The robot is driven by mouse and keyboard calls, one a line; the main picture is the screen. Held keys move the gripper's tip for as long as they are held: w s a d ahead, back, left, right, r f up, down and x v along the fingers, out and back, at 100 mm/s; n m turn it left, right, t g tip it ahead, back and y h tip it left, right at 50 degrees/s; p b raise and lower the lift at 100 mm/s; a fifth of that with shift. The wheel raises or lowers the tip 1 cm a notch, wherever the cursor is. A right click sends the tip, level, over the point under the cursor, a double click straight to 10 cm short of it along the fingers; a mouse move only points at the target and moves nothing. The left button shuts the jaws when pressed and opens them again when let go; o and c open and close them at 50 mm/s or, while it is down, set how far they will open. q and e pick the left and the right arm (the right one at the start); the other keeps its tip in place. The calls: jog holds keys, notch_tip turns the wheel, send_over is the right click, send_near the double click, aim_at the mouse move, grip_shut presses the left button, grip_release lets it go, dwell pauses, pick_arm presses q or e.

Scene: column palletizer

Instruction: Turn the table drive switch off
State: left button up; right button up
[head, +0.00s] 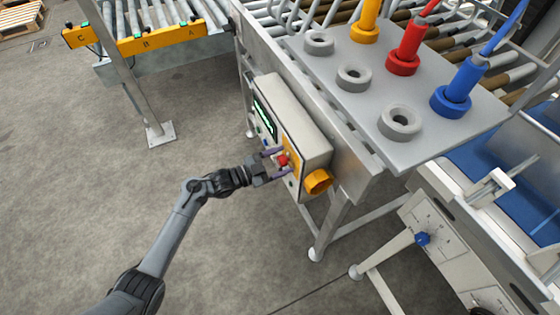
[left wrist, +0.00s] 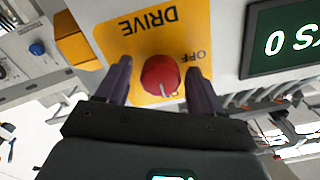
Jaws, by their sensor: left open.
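The drive switch is a red knob (left wrist: 160,73) on a yellow plate (left wrist: 150,25) marked DRIVE, seen upside down in the left wrist view. An OFF mark is at the knob's upper right. A pale line on the knob points down toward another label, mostly hidden. In the head view the red knob (head: 283,160) is on the front of a grey control box. My left gripper (head: 276,164) is open, with one finger on each side of the knob. In the left wrist view its fingers (left wrist: 158,78) flank the knob; contact cannot be told. My right gripper is not in view.
A table leg (head: 330,225) stands below.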

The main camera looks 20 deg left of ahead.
pick_arm(q)
jog(key=shift+c, duration=0.5)
jog(key=c, duration=0.9)
